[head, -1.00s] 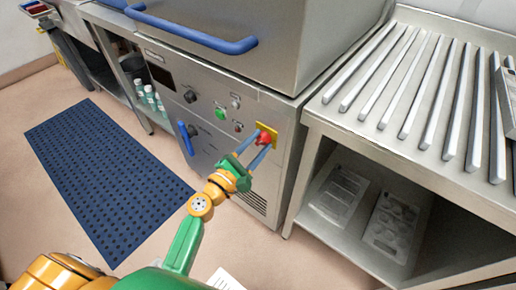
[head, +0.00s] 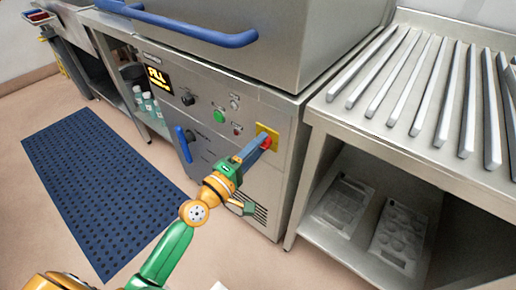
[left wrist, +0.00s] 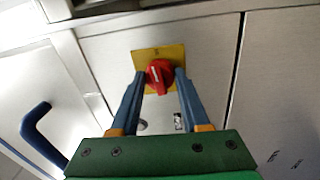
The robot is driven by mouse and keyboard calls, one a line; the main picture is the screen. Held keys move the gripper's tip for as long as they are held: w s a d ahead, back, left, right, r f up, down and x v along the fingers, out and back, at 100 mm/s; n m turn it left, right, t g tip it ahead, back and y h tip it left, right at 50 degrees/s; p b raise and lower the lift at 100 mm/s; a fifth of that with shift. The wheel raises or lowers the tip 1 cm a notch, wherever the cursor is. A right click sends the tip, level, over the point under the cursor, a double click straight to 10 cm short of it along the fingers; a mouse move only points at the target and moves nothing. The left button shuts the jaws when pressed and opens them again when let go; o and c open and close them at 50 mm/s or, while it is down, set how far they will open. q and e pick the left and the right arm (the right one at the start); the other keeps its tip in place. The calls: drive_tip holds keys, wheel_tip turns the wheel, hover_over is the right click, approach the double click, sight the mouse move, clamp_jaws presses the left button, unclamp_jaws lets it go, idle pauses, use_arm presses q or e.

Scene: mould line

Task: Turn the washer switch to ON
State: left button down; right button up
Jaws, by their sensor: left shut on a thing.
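The washer switch is a red rotary knob (left wrist: 159,77) on a yellow plate (left wrist: 146,56), on the washer's steel front panel. In the left wrist view its white mark is tilted from upright. In the head view the yellow plate (head: 263,130) shows, and the knob is partly hidden by my fingers. My left gripper (left wrist: 160,78) is shut on the red knob, one blue finger at each side. In the head view my left gripper (head: 264,143) reaches the panel from the front. My right gripper is not in view.
A green button (head: 219,116), a black knob (head: 188,99) and a blue handle (head: 184,144) are on the same front. A steel table (head: 420,142) with a ribbed top stands to the right. A blue mat (head: 98,180) lies on the floor.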

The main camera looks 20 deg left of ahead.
use_arm(q)
drive_tip(key=shift+m, duration=0.7)
drive_tip(key=shift+c, duration=1.9)
unclamp_jaws()
drive_tip(key=b+v, duration=0.1)
drive_tip(key=v, duration=0.6)
drive_tip(key=shift+b, duration=0.3)
drive_tip(key=shift+f, duration=0.1)
